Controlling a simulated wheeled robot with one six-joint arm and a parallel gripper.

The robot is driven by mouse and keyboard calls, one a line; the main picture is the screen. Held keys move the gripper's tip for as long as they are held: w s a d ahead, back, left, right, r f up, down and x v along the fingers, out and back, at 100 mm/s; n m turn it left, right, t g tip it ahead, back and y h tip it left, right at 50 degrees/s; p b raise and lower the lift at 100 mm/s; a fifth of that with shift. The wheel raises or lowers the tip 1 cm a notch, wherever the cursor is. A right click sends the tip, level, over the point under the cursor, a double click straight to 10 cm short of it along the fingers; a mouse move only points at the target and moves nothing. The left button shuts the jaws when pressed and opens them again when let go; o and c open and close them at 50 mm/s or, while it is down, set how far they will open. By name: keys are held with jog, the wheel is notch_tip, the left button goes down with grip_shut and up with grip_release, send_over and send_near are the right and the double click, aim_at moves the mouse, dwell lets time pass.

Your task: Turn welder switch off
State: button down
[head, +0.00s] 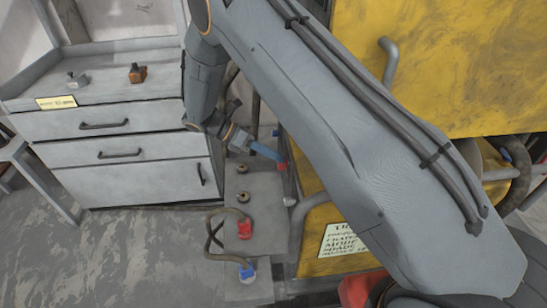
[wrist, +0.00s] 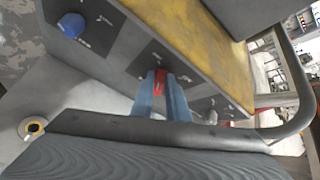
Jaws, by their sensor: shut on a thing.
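The yellow welder (head: 318,222) stands at centre right, with a grey control panel on its left side. A small red switch (wrist: 160,76) sits on a dark plate of that panel in the wrist view. It also shows as a red spot in the head view (head: 283,168). My gripper (wrist: 161,88) has blue fingers, one on each side of the red switch, and is shut on it. In the head view my gripper (head: 276,156) reaches the panel from the left. The fingers partly hide the switch, and I cannot tell its on or off position.
A blue knob (wrist: 71,25) is on the same panel. Below my gripper, a grey ledge (head: 262,207) carries a red plug (head: 245,229) and a blue plug (head: 247,272) with cables. A drawer cabinet (head: 130,148) stands at left. A bent metal handle (wrist: 297,90) is at right in the wrist view.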

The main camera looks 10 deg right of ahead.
jog(key=shift+w+f+n+g+b, duration=0.25)
jog(key=shift+w+n+g+b, duration=0.15)
jog(key=shift+n+g+b, duration=0.5)
jog(key=c, duration=1.7)
grip_release()
jog(key=shift+b+v, duration=0.65)
jog(key=shift+v, duration=3.3)
jog(key=shift+w, duration=0.1)
